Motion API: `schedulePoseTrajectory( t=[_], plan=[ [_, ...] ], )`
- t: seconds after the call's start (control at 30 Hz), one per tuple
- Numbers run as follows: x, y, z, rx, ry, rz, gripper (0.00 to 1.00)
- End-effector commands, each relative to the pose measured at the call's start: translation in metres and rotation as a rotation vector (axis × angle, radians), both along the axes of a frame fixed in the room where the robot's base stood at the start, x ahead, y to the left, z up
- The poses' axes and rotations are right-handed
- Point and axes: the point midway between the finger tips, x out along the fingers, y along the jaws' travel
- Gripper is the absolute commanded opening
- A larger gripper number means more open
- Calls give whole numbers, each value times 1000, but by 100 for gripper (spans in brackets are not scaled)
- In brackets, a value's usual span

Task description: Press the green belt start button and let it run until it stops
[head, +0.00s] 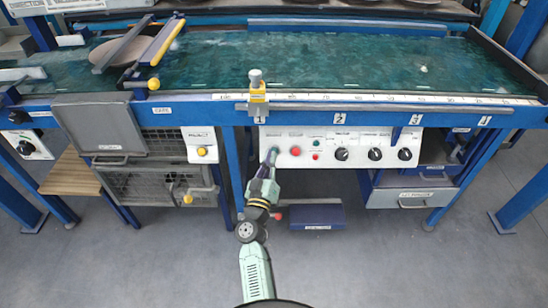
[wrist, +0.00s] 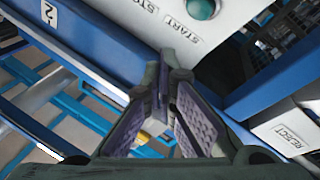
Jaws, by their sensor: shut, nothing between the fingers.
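The green start button (wrist: 201,7) sits on the white control panel (head: 333,168), above the START label in the wrist view and partly cut by the top edge. In the head view my gripper's tip covers most or all of it. My gripper (head: 271,158) is shut and empty, pointing at the panel's left end. Its fingertips (wrist: 167,62) show below and left of the button in the wrist view, apart from it in the picture; the remaining gap in depth is unclear. The green belt (head: 310,65) runs above the panel; whether it moves cannot be told.
A red button (head: 295,151) is just right of the start button, with several black knobs (head: 375,154) farther right. A round plate (head: 122,52) lies by yellow-and-blue guide rails. A blue box (head: 316,216) sits below the panel.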

Motion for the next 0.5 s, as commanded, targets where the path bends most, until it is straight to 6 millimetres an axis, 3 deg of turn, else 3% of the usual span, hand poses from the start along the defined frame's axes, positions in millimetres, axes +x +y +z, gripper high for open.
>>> schedulePoseTrajectory(
  t=[0.03, 0.2, 0.5],
  plan=[
    [7, 0, -10, 0, -1, 0, 0],
    [25, 0, -15, -1, -1, 0, 0],
    [38, 0, -22, -2, 1, 0, 0]
  ],
)
